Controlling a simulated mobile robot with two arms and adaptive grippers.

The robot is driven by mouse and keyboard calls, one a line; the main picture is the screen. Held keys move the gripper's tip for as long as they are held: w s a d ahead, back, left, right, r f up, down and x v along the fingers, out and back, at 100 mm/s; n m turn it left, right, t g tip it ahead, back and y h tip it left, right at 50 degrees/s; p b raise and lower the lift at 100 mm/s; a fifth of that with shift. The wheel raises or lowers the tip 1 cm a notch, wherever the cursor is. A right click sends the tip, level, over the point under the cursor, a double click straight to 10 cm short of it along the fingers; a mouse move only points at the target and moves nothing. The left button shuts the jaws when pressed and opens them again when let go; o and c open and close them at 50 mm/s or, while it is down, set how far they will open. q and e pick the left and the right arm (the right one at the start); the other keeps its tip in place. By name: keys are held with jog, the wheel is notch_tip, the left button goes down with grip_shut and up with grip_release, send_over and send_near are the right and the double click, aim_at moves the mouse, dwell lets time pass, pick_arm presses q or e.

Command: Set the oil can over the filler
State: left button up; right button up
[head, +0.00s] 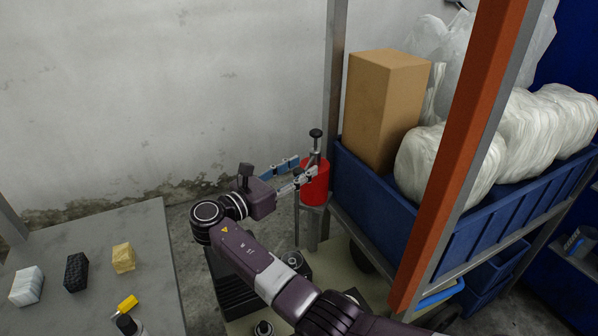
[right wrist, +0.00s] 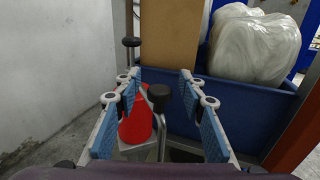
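The oil can appears to be the red can (head: 315,190) with a grey stem and black knob on top, standing on a small grey stand in the head view. In the right wrist view its red body (right wrist: 135,126) is partly hidden behind the left finger. A black knob (right wrist: 159,97) shows between the fingers. My right gripper (head: 301,169) is open, its blue-padded fingers reaching toward the can's upper part. The right wrist view shows the fingers (right wrist: 162,76) wide apart with nothing clamped. I cannot make out the filler for certain. My left gripper is out of view.
A blue bin (head: 370,195) with a cardboard box (head: 383,110) and wrapped white bundles stands right of the can. An orange post (head: 455,165) rises in front of it. A grey table (head: 75,255) with small blocks is at left. A wall is behind.

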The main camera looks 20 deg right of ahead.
notch_tip(320, 180, up, 9)
jog(key=shift+r, duration=0.15)
